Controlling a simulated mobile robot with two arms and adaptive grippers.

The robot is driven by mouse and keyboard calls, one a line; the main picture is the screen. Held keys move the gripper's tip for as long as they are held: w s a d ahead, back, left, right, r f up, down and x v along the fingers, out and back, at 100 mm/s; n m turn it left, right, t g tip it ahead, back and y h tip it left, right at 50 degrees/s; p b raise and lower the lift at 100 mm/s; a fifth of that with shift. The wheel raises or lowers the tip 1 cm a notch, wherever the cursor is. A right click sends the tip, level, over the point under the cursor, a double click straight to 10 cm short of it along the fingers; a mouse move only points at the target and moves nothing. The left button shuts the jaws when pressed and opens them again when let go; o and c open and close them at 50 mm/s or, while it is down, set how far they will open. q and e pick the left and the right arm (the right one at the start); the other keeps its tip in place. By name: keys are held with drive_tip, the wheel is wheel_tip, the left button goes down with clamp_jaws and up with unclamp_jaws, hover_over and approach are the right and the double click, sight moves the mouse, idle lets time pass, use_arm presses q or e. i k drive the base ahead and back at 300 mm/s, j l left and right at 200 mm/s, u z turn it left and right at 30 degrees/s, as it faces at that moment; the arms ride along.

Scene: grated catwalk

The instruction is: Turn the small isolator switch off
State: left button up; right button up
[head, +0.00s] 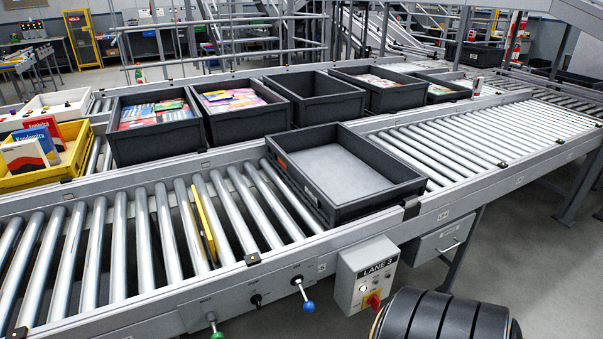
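A grey control box (366,275) labelled LANE 3 hangs on the near side rail of the roller conveyor. On its lower front is a small red rotary switch on a yellow plate (373,300), which looks like the isolator switch. Its red handle is small, and I cannot tell whether it stands at on or off. A pale round button or lamp (362,288) sits above and left of it. The red switch is close to the edge of a black ribbed shape in the foreground. Neither of my grippers is in view.
A black ribbed rounded shape (440,318) fills the lower right, near the box. Levers with green (216,335), black (256,300) and blue (308,306) knobs stick out left of the box. An empty black tote (400,193) and a yellow bar (204,222) are on the rollers above.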

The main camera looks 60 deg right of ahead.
sight(374, 300)
drive_tip(key=z, duration=2.25)
